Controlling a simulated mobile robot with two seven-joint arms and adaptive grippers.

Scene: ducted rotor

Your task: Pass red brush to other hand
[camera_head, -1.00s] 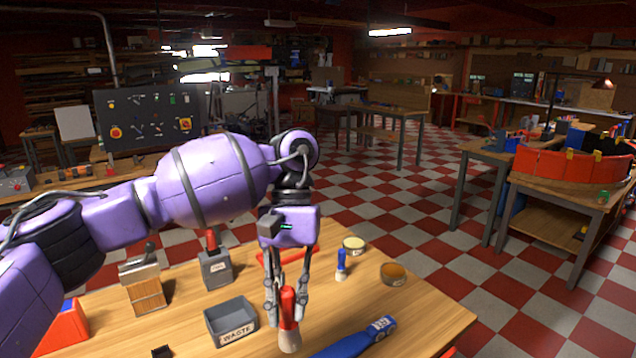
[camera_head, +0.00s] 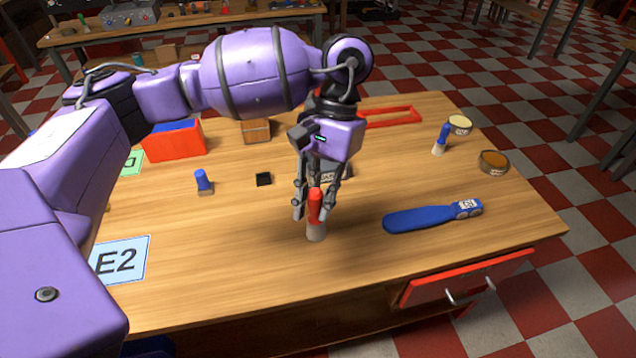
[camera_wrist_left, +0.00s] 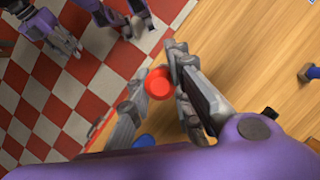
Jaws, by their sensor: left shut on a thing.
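The red brush (camera_head: 315,207) is upright, red handle up and pale end down, near the middle of the table. My left gripper (camera_head: 316,205) is shut on its handle from above. I cannot tell whether the brush's lower end touches the table. In the left wrist view the round red end of the brush (camera_wrist_left: 159,84) sits between the fingers of my left gripper (camera_wrist_left: 158,92). Purple and grey parts at the top left of that view look like my right gripper (camera_wrist_left: 128,22). They are empty and apart from the brush, and their opening is unclear.
A blue brush-like tool (camera_head: 430,215) lies right of the gripper on the wooden table (camera_head: 230,270). A small blue-handled brush (camera_head: 441,140) and two round tins (camera_head: 493,162) stand at the back right. The grey tray is mostly hidden behind my gripper. The front middle is clear.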

